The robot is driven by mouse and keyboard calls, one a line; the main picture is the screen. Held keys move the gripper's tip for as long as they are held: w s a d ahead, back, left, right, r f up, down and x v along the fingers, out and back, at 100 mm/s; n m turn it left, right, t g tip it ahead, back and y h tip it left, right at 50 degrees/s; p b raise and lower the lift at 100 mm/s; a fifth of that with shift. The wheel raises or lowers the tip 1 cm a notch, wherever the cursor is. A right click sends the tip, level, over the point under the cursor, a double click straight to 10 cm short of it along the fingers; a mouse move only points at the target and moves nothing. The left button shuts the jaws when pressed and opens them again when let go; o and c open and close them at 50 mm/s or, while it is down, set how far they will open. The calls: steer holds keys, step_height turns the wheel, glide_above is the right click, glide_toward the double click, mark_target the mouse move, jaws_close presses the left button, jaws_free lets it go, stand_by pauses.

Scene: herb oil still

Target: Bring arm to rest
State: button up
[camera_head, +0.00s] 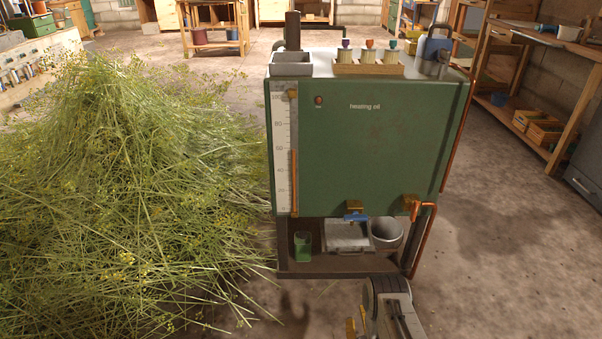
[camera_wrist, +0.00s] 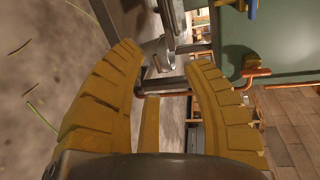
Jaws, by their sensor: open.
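My arm shows at the bottom of the head view, low in front of the green heating oil tank (camera_head: 370,150). The yellow fingers of my gripper (camera_head: 357,326) are partly cut off by the lower edge there. In the wrist view my gripper (camera_wrist: 166,57) is open, with its two ribbed fingers spread apart. I see nothing held between them. Beyond the fingertips are grey metal parts of the stand's lower shelf, and the tank's green side (camera_wrist: 290,40) is at the upper right.
A blue-handled tap (camera_head: 355,217) and a copper pipe (camera_head: 424,240) are on the tank's front. A green cup (camera_head: 302,246), a metal tray (camera_head: 348,237) and a bucket (camera_head: 386,232) are on the lower shelf (camera_head: 340,266). A large herb heap (camera_head: 130,190) fills the left.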

steer(key=w+r+n+g+p, duration=0.2)
steer(key=w+r+p, duration=0.3)
steer(key=r, duration=0.6)
steer(key=w+r+n+g+p, duration=0.15)
steer(key=w+r+p, duration=0.35)
steer(key=r, duration=0.6)
step_height(320, 180, up, 20)
steer(key=s+n+g+p, duration=0.25)
steer(key=n+p, duration=0.25)
steer(key=p, duration=0.4)
steer(key=s+r+n+g+p, duration=0.2)
steer(key=s+r+p, duration=0.4)
steer(key=r, duration=0.5)
steer(key=s+r+n+g+p, duration=0.1)
steer(key=s+r+n+p, duration=0.3)
steer(key=s+r, duration=0.55)
steer(key=s+r+n+g+p, duration=0.3)
steer(key=s+r+p, duration=0.6)
steer(key=s+r, duration=0.5)
steer(key=s, duration=0.4)
steer(key=shift+s+r, duration=0.3)
steer(key=shift+r, duration=0.05)
steer(key=shift+o, duration=0.2)
steer(key=shift+w+n, duration=0.1)
steer(key=shift+n, duration=0.15)
